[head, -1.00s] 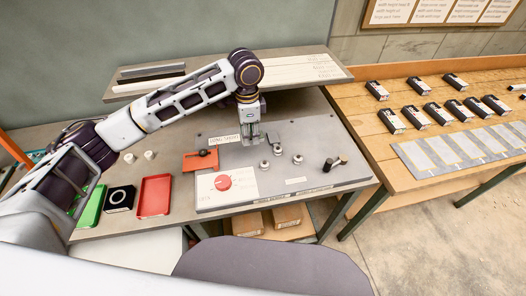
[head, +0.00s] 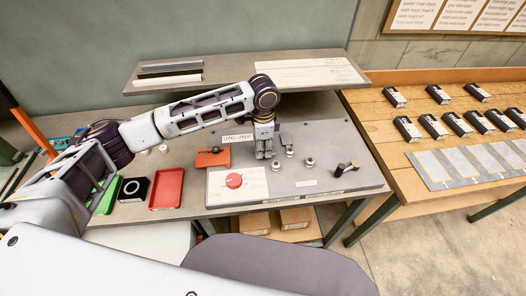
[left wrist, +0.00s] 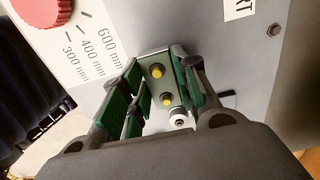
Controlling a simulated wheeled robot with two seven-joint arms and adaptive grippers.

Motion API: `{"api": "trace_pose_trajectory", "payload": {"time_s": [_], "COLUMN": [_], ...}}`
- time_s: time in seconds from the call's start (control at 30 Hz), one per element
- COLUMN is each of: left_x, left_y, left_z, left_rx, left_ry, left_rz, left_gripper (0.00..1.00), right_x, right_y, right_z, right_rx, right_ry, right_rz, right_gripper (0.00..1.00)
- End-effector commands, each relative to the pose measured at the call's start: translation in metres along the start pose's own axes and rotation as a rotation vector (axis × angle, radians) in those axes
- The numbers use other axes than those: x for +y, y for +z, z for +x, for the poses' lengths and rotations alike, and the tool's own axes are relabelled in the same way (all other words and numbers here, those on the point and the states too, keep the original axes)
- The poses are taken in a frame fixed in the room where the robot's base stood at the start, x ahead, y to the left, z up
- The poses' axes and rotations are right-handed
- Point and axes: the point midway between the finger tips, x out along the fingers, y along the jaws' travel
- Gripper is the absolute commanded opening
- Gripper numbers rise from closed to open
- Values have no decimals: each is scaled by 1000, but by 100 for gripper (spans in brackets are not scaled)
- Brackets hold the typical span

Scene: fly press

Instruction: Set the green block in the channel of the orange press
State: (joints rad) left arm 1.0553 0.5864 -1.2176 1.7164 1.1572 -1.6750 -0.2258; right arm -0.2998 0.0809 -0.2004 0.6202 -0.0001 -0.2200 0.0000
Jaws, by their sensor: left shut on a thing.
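I cannot see the channel of the press clearly. My right gripper is not in view.
The grey panel (head: 330,150) carries a red dial (head: 234,180), several silver knobs and a black handle (head: 344,168). A red tray (head: 167,188) and a black box (head: 133,189) stand at left. A raised shelf (head: 225,68) runs behind. Several small boxes stand on the right bench.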

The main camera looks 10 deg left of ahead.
Motion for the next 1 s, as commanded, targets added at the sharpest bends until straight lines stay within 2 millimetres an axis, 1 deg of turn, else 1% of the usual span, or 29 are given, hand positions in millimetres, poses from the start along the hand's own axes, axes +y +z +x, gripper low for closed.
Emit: {"api": "trace_pose_trajectory", "payload": {"time_s": [0.1, 0.23, 0.7, 0.73, 0.8, 1.0], "left_x": [0, 0, 0, 0, 0, 0], "left_y": [0, 0, 0, 0, 0, 0], "left_z": [13, 23, 28, 28, 28, 28], "left_rx": [-1, -1, 0, 0, 0, 0], "left_ry": [1, -1, 0, 0, 0, 0], "left_rz": [-1, -1, -1, -1, 0, 0], "left_gripper": [4, 4, 4, 32, 39, 39], "right_x": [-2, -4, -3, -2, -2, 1], "right_y": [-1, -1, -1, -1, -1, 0], "right_z": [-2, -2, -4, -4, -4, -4], "right_rx": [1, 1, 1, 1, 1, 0], "right_ry": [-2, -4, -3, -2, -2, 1], "right_rz": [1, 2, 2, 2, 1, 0], "right_gripper": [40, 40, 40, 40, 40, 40]}}
